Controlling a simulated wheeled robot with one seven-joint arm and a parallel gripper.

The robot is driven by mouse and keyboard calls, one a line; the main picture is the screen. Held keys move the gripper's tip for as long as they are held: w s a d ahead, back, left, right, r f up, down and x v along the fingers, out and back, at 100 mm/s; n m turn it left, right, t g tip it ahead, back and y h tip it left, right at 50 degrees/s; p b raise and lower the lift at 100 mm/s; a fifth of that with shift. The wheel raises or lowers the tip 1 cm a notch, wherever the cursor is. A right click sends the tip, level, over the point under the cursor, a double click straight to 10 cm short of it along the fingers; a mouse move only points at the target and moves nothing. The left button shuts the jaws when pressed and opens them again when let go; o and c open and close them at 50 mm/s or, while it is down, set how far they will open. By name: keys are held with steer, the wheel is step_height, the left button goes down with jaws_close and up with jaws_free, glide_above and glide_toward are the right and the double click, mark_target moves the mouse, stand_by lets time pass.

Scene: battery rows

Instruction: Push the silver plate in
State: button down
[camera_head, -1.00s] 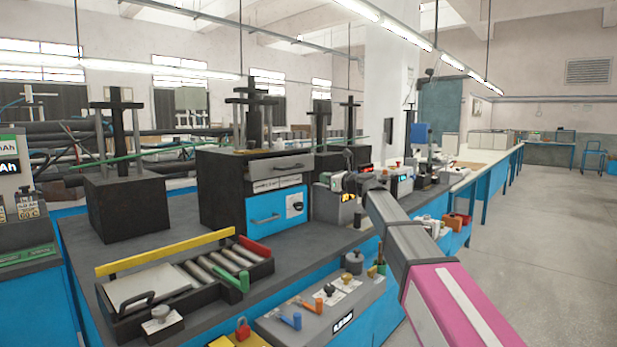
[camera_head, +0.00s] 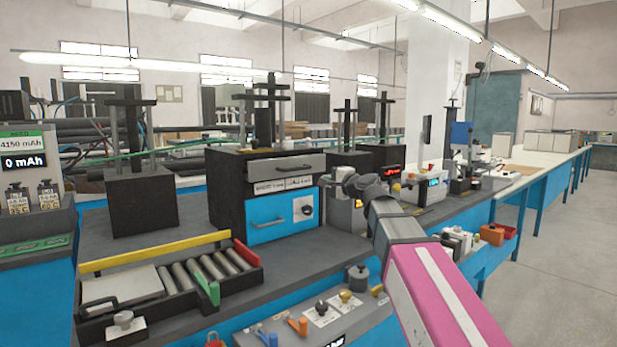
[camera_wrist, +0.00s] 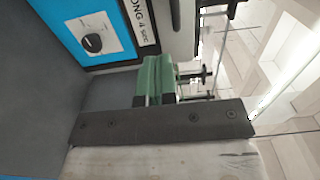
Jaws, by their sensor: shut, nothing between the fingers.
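A silver-grey plate with a dark handle (camera_head: 284,168) forms the upper front of a black box with a blue lower panel (camera_head: 282,222). It appears to stick out past the panel below it. In the wrist view, the blue panel (camera_wrist: 68,18) with its black knob lies at upper left, turned on its side. My gripper (camera_wrist: 157,62) shows its green fingers shut together with nothing between them, near the labelled strip of the box. In the head view, my arm reaches in from lower right, its end just right of the box. The fingertips are hard to make out there.
A black tray (camera_head: 240,285) with metal rollers and a pale flat plate (camera_head: 122,286) sits in front at left. A grey control panel (camera_head: 320,320) with knobs is at the front edge. Other instruments (camera_head: 425,187) stand right of the box. The floor at right is clear.

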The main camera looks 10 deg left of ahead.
mark_target(300, 172)
steer(key=x, duration=1.3)
steer(key=shift+w+a, duration=0.15)
steer(key=shift+a, duration=0.05)
steer(key=shift+x, duration=2.45)
steer(key=shift+r, duration=0.1)
